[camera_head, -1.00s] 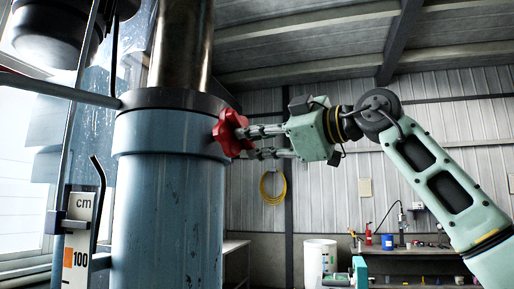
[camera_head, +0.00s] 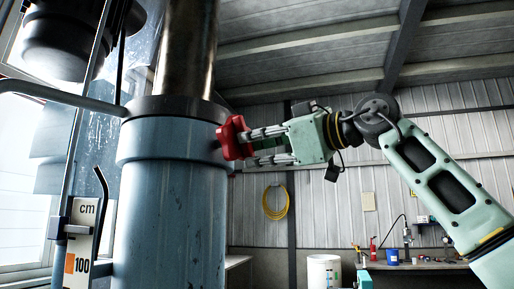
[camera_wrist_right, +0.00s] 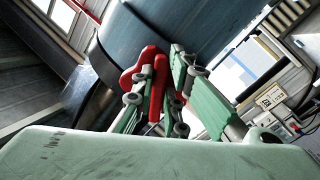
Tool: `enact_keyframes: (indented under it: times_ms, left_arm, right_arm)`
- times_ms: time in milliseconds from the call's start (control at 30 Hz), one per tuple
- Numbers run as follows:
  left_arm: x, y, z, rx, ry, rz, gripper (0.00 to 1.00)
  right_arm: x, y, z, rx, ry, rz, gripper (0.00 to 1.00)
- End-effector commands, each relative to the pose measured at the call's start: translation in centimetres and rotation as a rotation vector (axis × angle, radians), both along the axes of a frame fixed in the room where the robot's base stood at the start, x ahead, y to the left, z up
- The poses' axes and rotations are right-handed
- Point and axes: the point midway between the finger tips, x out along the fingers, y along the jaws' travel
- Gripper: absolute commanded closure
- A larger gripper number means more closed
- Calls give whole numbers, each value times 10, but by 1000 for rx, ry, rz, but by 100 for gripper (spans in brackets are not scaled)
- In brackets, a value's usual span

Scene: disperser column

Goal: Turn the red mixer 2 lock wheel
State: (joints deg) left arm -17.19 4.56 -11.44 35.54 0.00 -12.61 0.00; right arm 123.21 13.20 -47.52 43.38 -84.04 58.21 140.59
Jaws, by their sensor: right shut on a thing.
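The red lock wheel (camera_head: 233,138) is a lobed knob on the right side of the blue column (camera_head: 170,215), just below its dark collar. My right gripper (camera_head: 250,146) comes at it from the right, with one finger above the other. Its fingers are closed on the wheel. In the right wrist view the red wheel (camera_wrist_right: 150,80) sits between the green fingers (camera_wrist_right: 165,90) close to the blue column. The tips are partly hidden by the wheel's lobes. My left gripper is not in view.
A scale plate (camera_head: 80,245) marked cm and 100 stands left of the column. A grey bar (camera_head: 60,97) crosses to the collar. A yellow hose coil (camera_head: 275,202) hangs on the back wall. A workbench (camera_head: 425,265) and a white barrel (camera_head: 323,270) stand at the back right.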

Motion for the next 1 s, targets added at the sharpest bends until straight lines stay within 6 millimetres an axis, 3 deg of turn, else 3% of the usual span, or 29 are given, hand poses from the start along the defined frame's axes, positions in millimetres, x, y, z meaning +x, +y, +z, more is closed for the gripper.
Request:
enact_keyframes:
  times_ms: [67, 100, 300, 667, 867, 1000]
  left_arm:
    - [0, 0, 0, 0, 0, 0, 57]
    - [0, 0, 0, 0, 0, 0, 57]
    - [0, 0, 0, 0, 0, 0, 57]
    - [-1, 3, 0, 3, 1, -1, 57]
    - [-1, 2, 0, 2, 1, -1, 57]
    - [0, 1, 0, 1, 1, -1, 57]
  right_arm:
    - [1, 0, -2, -4, 3, 1, 100]
    - [1, 0, -2, -5, 3, 0, 86]
    - [0, 0, -2, -4, 1, 0, 69]
    - [-2, -3, 0, -3, -2, -1, 69]
    - [-17, -24, 0, -3, -4, -2, 69]
    - [-36, -49, -1, -3, -4, -4, 69]
